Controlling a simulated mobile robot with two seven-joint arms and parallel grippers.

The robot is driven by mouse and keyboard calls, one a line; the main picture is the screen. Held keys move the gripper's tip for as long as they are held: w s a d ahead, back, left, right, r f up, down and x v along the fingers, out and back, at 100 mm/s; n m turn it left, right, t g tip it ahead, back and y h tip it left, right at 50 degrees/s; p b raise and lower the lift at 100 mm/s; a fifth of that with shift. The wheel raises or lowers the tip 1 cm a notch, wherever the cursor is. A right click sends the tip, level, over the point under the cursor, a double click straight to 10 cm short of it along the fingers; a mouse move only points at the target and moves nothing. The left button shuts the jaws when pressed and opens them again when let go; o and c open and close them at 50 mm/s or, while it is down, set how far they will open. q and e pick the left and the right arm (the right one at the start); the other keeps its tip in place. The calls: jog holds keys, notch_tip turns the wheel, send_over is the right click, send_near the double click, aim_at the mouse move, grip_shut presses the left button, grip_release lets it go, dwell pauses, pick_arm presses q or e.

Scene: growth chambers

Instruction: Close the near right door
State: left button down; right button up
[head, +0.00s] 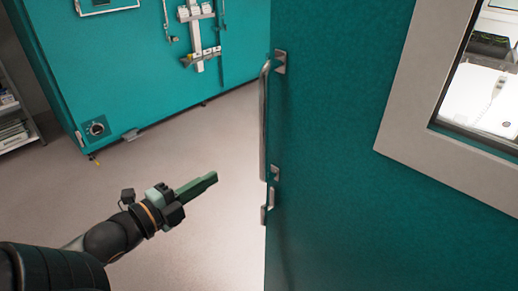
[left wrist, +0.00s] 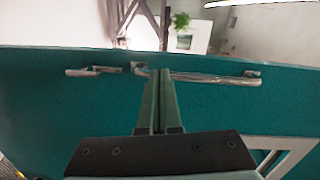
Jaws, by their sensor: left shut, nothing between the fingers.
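The teal door (head: 335,150) stands open, filling the right side of the head view. Its long metal bar handle (head: 263,120) runs along its left edge, with a smaller metal latch (head: 269,200) below. My left gripper (head: 213,178) is shut and empty, left of the door and handle, with a visible gap. In the left wrist view the door (left wrist: 60,110) spans the picture; the green fingertips (left wrist: 161,72) overlap the near end of the bar handle (left wrist: 210,79), and the latch (left wrist: 95,70) lies left of them. My right gripper is out of view.
A teal chamber front (head: 120,75) with a dial (head: 96,129) and metal fittings stands at the back left. A shelf (head: 15,125) is at the far left. The door has a grey-framed window (head: 400,140). The floor (head: 215,240) between is clear.

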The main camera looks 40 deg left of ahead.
pick_arm(q)
jog(key=w+d+r+m+h+b, duration=0.1)
jog(key=w+d+r+m+b, duration=0.1)
jog(key=w, duration=1.2)
jog(key=shift+d+r+t, duration=0.3)
jog(key=shift+d+r, duration=0.25)
jog(key=shift+r, duration=0.1)
jog(key=shift+w, duration=0.1)
